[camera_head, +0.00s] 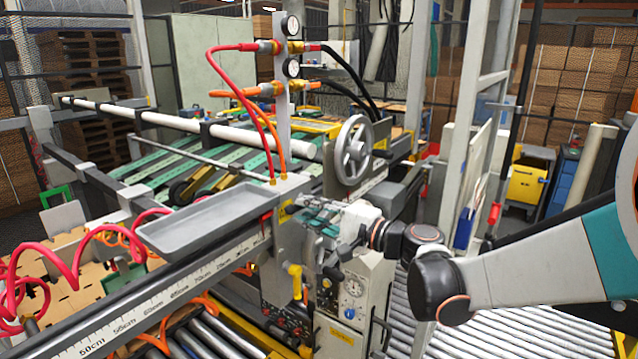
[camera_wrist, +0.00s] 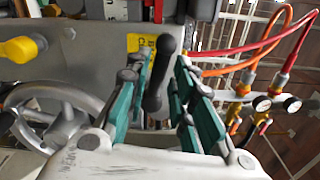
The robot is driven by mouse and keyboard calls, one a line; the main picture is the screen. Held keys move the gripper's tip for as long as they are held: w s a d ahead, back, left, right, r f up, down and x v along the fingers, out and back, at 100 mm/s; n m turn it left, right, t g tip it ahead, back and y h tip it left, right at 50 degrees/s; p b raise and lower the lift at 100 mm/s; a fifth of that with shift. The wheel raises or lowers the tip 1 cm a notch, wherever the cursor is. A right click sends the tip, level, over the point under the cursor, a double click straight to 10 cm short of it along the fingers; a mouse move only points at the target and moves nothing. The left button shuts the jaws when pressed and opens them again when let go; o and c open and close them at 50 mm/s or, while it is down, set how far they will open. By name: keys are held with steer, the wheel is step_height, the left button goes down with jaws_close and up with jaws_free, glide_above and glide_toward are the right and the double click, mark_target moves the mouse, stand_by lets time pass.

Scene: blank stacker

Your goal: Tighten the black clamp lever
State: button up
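The black clamp lever (camera_wrist: 157,88) shows in the wrist view as a dark, rounded handle standing in front of a grey metal plate with a yellow label. My gripper (camera_wrist: 164,66) has its teal fingers parted, one on each side of the lever. A gap shows beside the lever, and I see no firm grip; whether a finger touches it is unclear. In the head view my gripper (camera_head: 318,215) is at the grey upright plate below the handwheel. I cannot make out the lever there, as the gripper covers that spot.
The grey handwheel (camera_head: 353,150) stands just above my gripper. A yellow-handled valve (camera_head: 295,278) sits lower left. Gauges (camera_head: 291,68) with red and orange hoses rise on a post behind. A grey tray (camera_head: 205,222) lies left. Rollers (camera_head: 490,335) run below my arm.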

steer(key=shift+x, duration=1.15)
steer(key=shift+w+r+m+p, duration=0.15)
steer(key=shift+r+m+p, duration=0.4)
steer(key=shift+m+p, duration=0.35)
steer(key=m, duration=0.1)
steer(key=r+m+p, duration=0.1)
steer(key=m, duration=0.2)
steer(key=shift+w+d+r+p, duration=0.3)
steer(key=shift+d+p, duration=0.1)
steer(key=w+d+r+m+b, duration=0.1)
steer(key=w+d+r+m, duration=0.15)
steer(key=m, duration=0.85)
steer(key=v, duration=0.8)
steer(key=shift+d+f+b, duration=0.35)
steer(key=shift+d+f, duration=0.1)
steer(key=shift+a+f+n, duration=0.1)
steer(key=shift+n, duration=0.2)
